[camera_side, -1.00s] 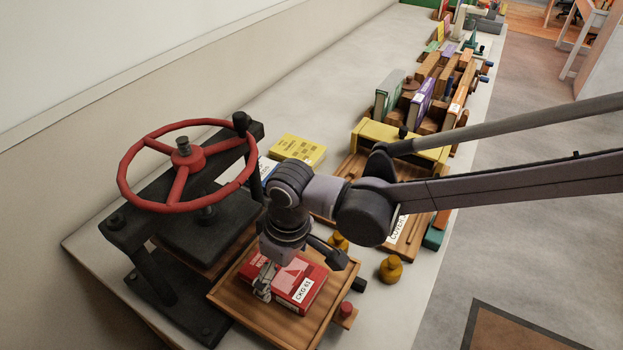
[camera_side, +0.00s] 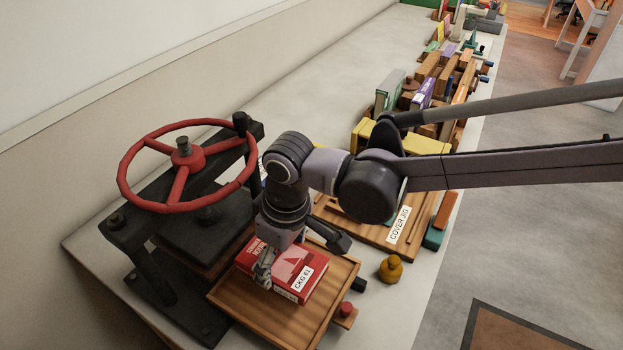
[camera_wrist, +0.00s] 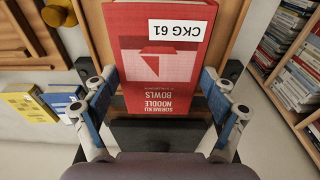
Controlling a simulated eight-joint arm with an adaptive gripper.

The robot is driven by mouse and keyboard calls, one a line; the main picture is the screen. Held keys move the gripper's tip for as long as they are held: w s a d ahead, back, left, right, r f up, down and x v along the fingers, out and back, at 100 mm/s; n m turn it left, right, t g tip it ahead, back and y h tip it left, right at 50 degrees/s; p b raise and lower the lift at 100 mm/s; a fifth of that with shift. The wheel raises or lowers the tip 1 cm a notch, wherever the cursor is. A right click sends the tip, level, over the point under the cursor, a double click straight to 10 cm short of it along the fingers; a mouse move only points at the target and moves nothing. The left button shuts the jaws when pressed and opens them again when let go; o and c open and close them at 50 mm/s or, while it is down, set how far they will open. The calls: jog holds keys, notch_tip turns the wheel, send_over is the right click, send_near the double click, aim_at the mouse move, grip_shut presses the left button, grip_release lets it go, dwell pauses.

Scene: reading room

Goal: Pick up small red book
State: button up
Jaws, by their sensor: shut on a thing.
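The small red book (camera_side: 290,271) has a white label reading CKG 61. In the side view it is raised a little above the wooden tray (camera_side: 237,297). My gripper (camera_side: 264,275) is shut on the book, with a finger visible along its left side. In the wrist view the red book (camera_wrist: 160,58) shows its cover, title upside down, between the two blue-padded fingers of my gripper (camera_wrist: 160,98). The book's underside is hidden.
A black press with a red handwheel (camera_side: 188,160) stands close left of the tray. A brass weight (camera_side: 390,269) stands to the right. A wooden cover jig (camera_side: 376,245) and a yellow piece (camera_side: 400,137) lie behind.

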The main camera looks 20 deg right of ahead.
jog(key=w+d+r, duration=0.4)
jog(key=d+r, duration=0.3)
jog(key=d, duration=0.4)
jog(key=w+d+f+m+h, duration=0.1)
jog(key=w+d+f+m, duration=0.1)
jog(key=w+d+m, duration=0.4)
jog(key=w+d+f+m+h, duration=0.1)
jog(key=w+d+f+m, duration=0.2)
jog(key=w+d+m, duration=0.4)
jog(key=shift+w+f+m, duration=0.25)
jog(key=shift+w+m, duration=0.6)
jog(key=shift+m, duration=1.65)
jog(key=shift+f, duration=0.6)
jog(key=shift+f, duration=1.35)
jog(key=shift+f, duration=2.05)
